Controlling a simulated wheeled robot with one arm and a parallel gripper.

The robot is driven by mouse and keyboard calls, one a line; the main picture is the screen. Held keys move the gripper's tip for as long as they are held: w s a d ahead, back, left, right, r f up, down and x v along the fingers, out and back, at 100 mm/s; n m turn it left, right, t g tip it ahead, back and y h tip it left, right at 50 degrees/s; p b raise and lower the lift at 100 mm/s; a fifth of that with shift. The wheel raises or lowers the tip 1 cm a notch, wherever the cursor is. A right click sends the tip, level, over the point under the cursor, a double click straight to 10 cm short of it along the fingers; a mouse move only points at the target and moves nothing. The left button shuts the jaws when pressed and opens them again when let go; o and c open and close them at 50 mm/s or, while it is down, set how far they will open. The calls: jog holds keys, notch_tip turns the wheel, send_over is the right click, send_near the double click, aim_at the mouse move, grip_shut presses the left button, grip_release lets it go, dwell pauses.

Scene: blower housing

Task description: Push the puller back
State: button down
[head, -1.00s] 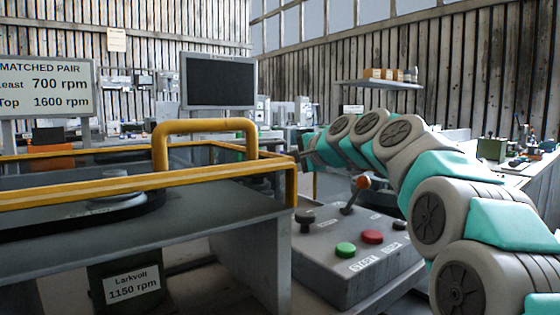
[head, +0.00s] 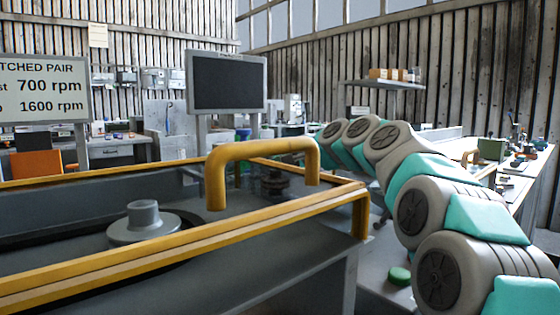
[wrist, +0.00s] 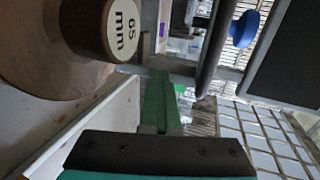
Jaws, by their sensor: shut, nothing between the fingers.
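In the wrist view my gripper (wrist: 162,78) is shut, with its green fingers together and nothing seen between them. A brown round part marked "65 mm" (wrist: 123,25) is at the upper left, beside the fingers and apart from them in the picture. A dark bar with an upright end (wrist: 165,63) lies just past the fingertips; I cannot tell whether they touch it. I cannot say for sure which part is the puller. In the head view my arm reaches away at the right, and its gripper is hidden behind the yellow guard frame (head: 200,231).
A yellow handle (head: 262,150) rises from the guard frame. A grey hub (head: 143,220) sits inside it. A green button (head: 399,275) shows below my arm. A dark monitor (head: 228,82) stands behind. A cluttered bench (head: 515,175) is at the right.

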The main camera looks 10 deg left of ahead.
jog(key=shift+r, duration=0.25)
